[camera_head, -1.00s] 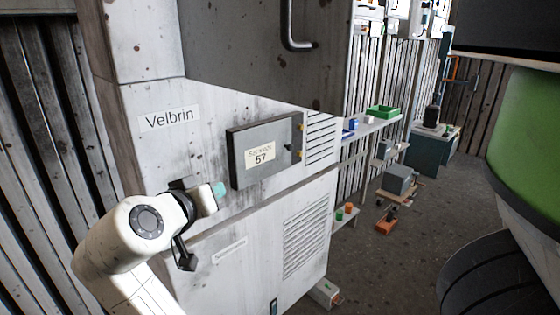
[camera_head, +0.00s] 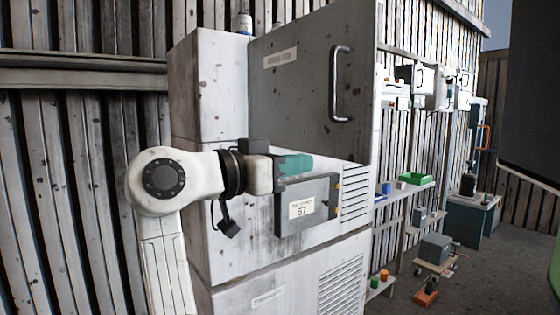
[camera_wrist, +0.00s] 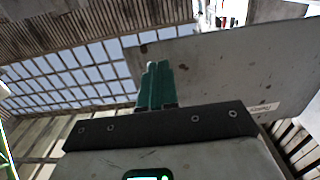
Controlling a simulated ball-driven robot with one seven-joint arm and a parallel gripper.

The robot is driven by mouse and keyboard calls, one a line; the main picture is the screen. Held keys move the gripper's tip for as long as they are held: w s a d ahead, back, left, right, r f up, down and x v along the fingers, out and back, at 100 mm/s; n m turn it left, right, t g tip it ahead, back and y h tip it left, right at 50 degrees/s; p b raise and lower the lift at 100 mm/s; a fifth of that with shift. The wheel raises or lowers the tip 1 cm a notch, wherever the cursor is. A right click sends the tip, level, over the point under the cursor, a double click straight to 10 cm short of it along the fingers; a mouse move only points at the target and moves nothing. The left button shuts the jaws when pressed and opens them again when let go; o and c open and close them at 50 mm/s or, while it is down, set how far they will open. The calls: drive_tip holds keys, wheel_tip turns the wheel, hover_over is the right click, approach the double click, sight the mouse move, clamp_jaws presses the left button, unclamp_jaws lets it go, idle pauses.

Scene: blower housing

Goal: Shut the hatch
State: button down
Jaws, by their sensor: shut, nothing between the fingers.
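The hatch is a large grey, speckled panel (camera_head: 300,95) on the upper part of a pale cabinet (camera_head: 240,240). A bar handle (camera_head: 341,85) stands near its right edge. The panel appears to stand out from the cabinet front; how far, I cannot tell. My gripper (camera_head: 296,165), with teal fingers, is shut and empty. It appears just below the panel's lower edge and above the grey box, left of the handle; contact is not clear. In the wrist view the shut fingers (camera_wrist: 157,80) point up, with the hatch panel (camera_wrist: 215,75) behind and to the right.
A grey box labelled 57 (camera_head: 306,207) juts from the cabinet front just below my gripper. A small bottle (camera_head: 244,22) stands on top of the cabinet. Shelves with a green tray (camera_head: 415,178) and a low trolley (camera_head: 436,250) are at the right.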

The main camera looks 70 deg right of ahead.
sight(339, 158)
drive_tip(key=p+x, duration=0.2)
drive_tip(key=x, duration=0.6)
drive_tip(key=shift+d, duration=0.2)
